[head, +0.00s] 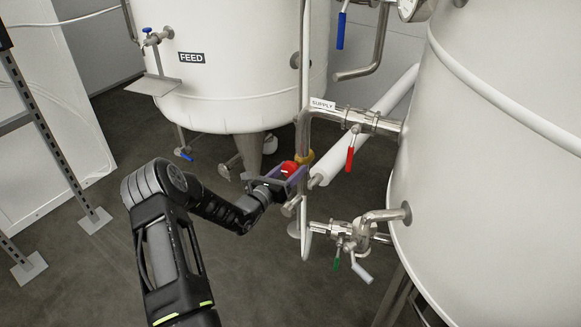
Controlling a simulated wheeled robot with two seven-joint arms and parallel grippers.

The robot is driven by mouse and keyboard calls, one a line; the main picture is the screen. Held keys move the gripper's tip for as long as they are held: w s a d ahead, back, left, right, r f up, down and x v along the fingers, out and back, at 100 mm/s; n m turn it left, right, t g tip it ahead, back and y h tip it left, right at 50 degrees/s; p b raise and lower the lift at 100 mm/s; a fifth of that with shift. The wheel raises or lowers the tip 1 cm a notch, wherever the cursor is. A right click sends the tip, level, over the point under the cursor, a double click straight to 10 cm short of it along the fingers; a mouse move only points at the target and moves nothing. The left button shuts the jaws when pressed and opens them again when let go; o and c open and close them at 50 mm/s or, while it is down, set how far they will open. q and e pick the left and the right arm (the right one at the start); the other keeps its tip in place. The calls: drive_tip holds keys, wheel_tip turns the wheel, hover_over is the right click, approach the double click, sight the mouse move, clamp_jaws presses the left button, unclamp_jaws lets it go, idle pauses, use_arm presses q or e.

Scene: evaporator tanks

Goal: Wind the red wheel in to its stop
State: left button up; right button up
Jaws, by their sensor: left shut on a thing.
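The red wheel (288,168) is small and sits beside the vertical steel pipe, below the SUPPLY label, in the middle of the head view. My left gripper (284,180) reaches it from the lower left and is shut on it. The fingers cover part of the wheel, and its stem is mostly hidden. A brass-coloured fitting (305,157) shows just right of the wheel on the pipe. My right gripper is not in the picture.
A white FEED tank (230,90) stands behind, and a large white tank (490,160) fills the right. A red lever (350,158) hangs right of the wheel. A green-handled valve (337,262) sits lower right. Open floor (90,250) lies at left.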

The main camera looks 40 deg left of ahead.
use_arm(q)
drive_tip(key=n+p, duration=0.2)
drive_tip(key=n, duration=0.2)
drive_tip(key=shift+r+n, duration=0.1)
drive_tip(key=shift+n, duration=0.3)
drive_tip(key=n+p, duration=0.1)
drive_tip(key=n, duration=0.2)
drive_tip(key=shift+n, duration=0.3)
drive_tip(key=n+p, duration=0.1)
drive_tip(key=n, duration=0.2)
drive_tip(key=shift+n+p, duration=0.3)
drive_tip(key=shift+p, duration=0.05)
drive_tip(key=n+p, duration=0.1)
drive_tip(key=n, duration=0.2)
drive_tip(key=shift+n, duration=0.3)
drive_tip(key=n, duration=0.3)
drive_tip(key=shift+n+p, duration=0.3)
drive_tip(key=n, duration=0.3)
drive_tip(key=shift+n, duration=0.3)
drive_tip(key=n, duration=0.4)
drive_tip(key=shift+n, duration=2)
